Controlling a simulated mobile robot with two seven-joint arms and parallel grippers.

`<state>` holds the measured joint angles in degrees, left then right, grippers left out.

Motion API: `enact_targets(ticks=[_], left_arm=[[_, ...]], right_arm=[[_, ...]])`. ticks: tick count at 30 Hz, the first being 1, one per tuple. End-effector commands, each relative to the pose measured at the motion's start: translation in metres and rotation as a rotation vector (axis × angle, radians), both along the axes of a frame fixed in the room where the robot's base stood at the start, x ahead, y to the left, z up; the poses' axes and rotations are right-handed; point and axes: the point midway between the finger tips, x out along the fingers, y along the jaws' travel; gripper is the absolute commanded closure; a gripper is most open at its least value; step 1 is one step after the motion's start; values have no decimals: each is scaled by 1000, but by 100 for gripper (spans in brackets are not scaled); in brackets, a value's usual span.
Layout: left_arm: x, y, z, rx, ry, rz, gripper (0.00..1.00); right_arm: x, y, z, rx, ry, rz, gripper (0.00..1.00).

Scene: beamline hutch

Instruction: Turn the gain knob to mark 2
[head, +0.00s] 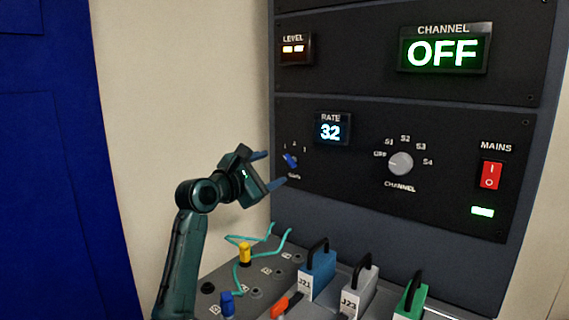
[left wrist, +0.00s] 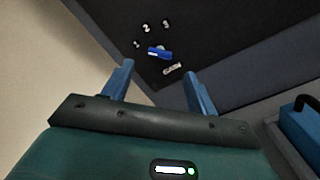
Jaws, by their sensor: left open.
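The gain knob (head: 290,160) is a small blue bar knob on the dark panel, left of the channel knob. It also shows in the left wrist view (left wrist: 159,53), with marks 1, 2 and 3 around it and the label GAIN below. Its white pointer end lies toward the left, nearest mark 1. My left gripper (head: 275,168) is open and empty, with its two blue fingers pointing at the knob. In the left wrist view the fingers (left wrist: 160,70) stand apart on either side, short of the knob and not touching it. My right gripper is not in view.
The RATE display (head: 332,129) reads 32. The channel knob (head: 401,163) and red mains switch (head: 490,175) sit to the right. Below is a grey bench with a yellow plug (head: 244,254), teal cables and blue (head: 318,275), grey and green handled blocks.

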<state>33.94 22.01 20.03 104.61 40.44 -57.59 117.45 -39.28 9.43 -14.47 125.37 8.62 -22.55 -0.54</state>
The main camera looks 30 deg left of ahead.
Motion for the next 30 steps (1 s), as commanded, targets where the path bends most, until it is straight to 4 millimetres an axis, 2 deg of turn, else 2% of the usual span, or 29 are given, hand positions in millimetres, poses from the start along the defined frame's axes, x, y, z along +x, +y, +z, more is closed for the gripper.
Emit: enact_targets(ticks=[3,6,12,22,30], left_arm=[[25,-2,1,0,-1,1,42],[40,-3,1,0,-1,1,42],[58,-5,0,1,1,1,42],[61,-5,0,1,-1,1,42],[61,-5,0,1,0,0,63]], right_arm=[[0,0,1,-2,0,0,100],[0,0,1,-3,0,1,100],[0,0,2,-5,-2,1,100],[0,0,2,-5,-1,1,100],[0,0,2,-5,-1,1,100]])
